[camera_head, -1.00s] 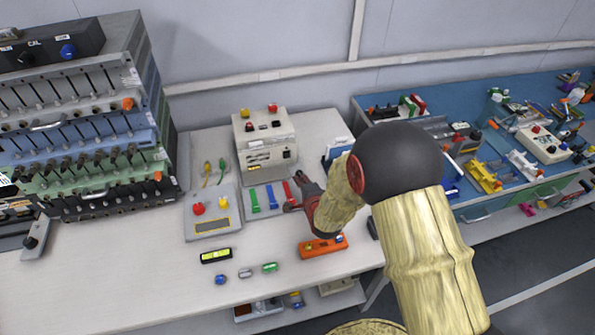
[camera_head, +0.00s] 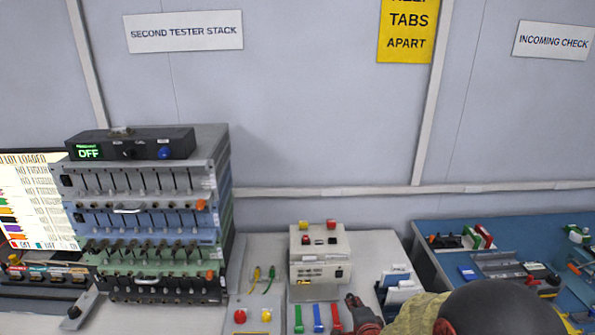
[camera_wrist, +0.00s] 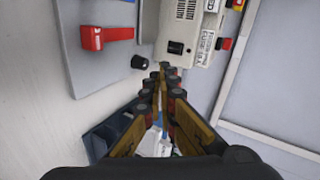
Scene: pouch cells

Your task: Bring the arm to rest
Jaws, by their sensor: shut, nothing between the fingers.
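My gripper (camera_head: 362,312) is at the lower edge of the head view, just right of a red strip (camera_head: 337,318) on the white bench (camera_head: 374,248). My arm comes in from the lower right and hides part of the bench. In the wrist view my gripper (camera_wrist: 163,72) has its fingers together with nothing between them. The fingertips point toward a beige instrument box (camera_wrist: 180,38). I cannot tell the exact gap between them.
The beige box (camera_head: 319,258) stands behind the strips. A tester stack (camera_head: 150,215) stands to the left. A blue bench (camera_head: 455,232) with tools is on the right. Dark blue holders (camera_wrist: 112,135) sit beside my fingers. A red part (camera_wrist: 92,37) lies at upper left.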

